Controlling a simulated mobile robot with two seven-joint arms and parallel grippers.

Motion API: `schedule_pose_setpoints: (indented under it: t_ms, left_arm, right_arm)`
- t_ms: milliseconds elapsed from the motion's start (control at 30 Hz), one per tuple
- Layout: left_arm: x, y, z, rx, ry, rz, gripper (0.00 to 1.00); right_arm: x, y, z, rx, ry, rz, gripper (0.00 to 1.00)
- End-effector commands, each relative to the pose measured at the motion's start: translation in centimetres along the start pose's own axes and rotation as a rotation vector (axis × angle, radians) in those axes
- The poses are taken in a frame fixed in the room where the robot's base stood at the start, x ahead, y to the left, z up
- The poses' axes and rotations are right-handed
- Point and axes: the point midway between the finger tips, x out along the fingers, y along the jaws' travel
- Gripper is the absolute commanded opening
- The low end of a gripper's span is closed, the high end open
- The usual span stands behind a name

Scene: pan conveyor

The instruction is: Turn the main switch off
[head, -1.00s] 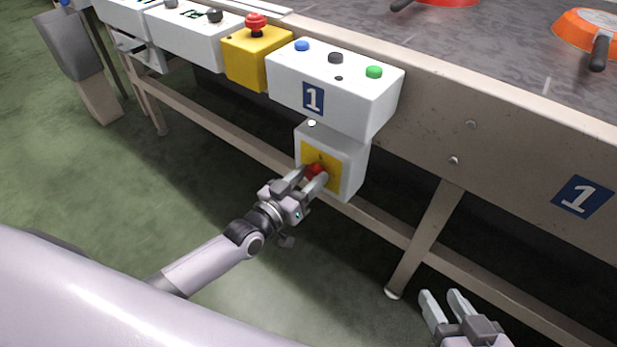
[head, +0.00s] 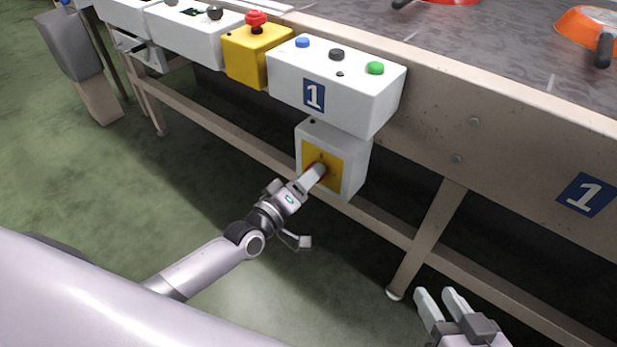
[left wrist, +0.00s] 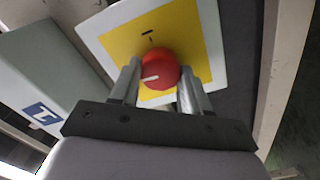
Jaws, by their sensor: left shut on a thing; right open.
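The main switch is a red rotary knob (left wrist: 160,68) on a yellow plate (left wrist: 118,42) in the left wrist view. The knob's white pointer mark points to the left of that picture, away from the dark mark printed on the plate. In the head view, the yellow plate (head: 310,158) is on the front of a white switch box (head: 357,165). My left gripper (head: 318,173) is shut on the knob, one finger on each side, and hides most of it in the head view. My right gripper (head: 442,298) is open and empty at the lower right.
Above the switch box hangs a white button box (head: 345,100) with blue, black and green buttons. A yellow box (head: 245,55) with a red mushroom button (head: 256,19) stands left of it. The conveyor frame (head: 500,150) runs behind, with an orange pan (head: 590,32) on top.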

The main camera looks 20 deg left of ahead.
Motion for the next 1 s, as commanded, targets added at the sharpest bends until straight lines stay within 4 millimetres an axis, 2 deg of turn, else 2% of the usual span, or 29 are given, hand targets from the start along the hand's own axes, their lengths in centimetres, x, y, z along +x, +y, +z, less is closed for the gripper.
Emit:
schedule_pose_setpoints:
  t_ms: [300, 700, 733, 767, 800, 1000]
  left_arm:
    - [-0.05, -0.07, 0.05, -0.068, 0.001, -0.002, 0.16]
    - [-0.06, -0.08, 0.05, -0.071, 0.001, -0.003, 0.16]
    - [-0.06, -0.08, 0.05, -0.07, 0.001, -0.003, 0.56]
    - [-0.05, -0.07, 0.05, -0.07, 0.001, -0.003, 0.66]
    - [-0.05, -0.08, 0.05, -0.07, 0.001, -0.002, 0.71]
    - [-0.03, -0.05, 0.02, -0.069, 0.001, -0.002, 0.71]
  right_arm:
    - [0.18, -0.05, -0.3, 0.006, 0.009, -0.005, 0.43]
    - [0.15, -0.04, -0.25, 0.006, 0.007, -0.005, 0.43]
    - [0.14, -0.04, -0.23, 0.006, 0.007, -0.005, 0.43]
    - [0.13, -0.04, -0.21, 0.006, 0.006, -0.005, 0.43]
    - [0.11, -0.05, -0.16, 0.006, 0.005, -0.005, 0.43]
    - [0.04, -0.03, 0.01, 0.006, 0.001, -0.004, 0.43]
